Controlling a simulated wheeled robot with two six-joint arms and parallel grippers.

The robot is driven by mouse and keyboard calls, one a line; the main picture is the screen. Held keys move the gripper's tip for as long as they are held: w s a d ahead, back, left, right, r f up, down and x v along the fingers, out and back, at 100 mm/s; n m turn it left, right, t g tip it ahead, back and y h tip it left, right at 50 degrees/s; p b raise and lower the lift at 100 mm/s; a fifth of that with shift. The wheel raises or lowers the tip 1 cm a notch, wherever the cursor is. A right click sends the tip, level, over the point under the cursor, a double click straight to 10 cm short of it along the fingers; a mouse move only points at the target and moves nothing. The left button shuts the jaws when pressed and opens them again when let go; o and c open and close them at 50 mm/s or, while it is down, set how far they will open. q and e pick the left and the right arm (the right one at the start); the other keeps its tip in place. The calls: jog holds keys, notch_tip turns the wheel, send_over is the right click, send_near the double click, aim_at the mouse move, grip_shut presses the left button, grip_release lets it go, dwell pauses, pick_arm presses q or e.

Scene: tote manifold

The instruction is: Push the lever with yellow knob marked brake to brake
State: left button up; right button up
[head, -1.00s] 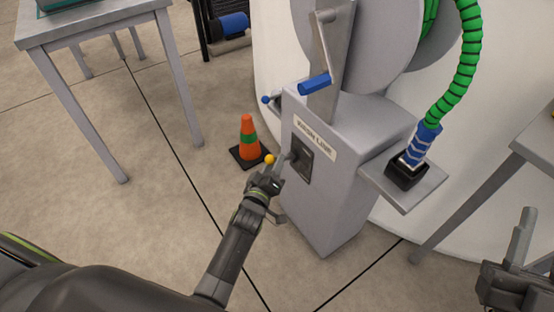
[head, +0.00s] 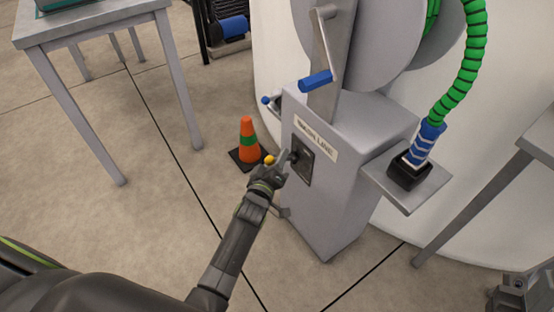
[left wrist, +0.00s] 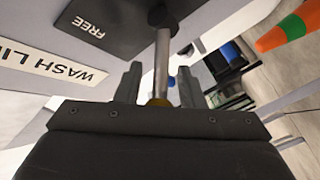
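The lever is a metal rod ending in a yellow knob (head: 270,160). It sticks out of a dark plate (head: 303,157) on the side of the grey cabinet. In the left wrist view the rod (left wrist: 162,62) runs between the fingers of my left gripper (left wrist: 159,86), with a gap on each side, and the yellow knob (left wrist: 158,102) is close to the palm, partly hidden. My left gripper (head: 272,174) is open around the lever. The plate shows the word FREE; no brake marking is readable. My right gripper (head: 512,290) is at the lower right, mostly cut off.
The grey cabinet (head: 345,185) carries a WASH LINE label (head: 315,137), a blue-handled crank (head: 316,80) and a side shelf with a black holder (head: 408,174) under a green hose (head: 465,75). An orange cone (head: 248,138) stands behind the knob. Tables stand left and right.

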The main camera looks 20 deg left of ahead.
pick_arm(q)
jog(key=c, duration=0.6)
grip_shut()
jog(key=shift+r, duration=0.1)
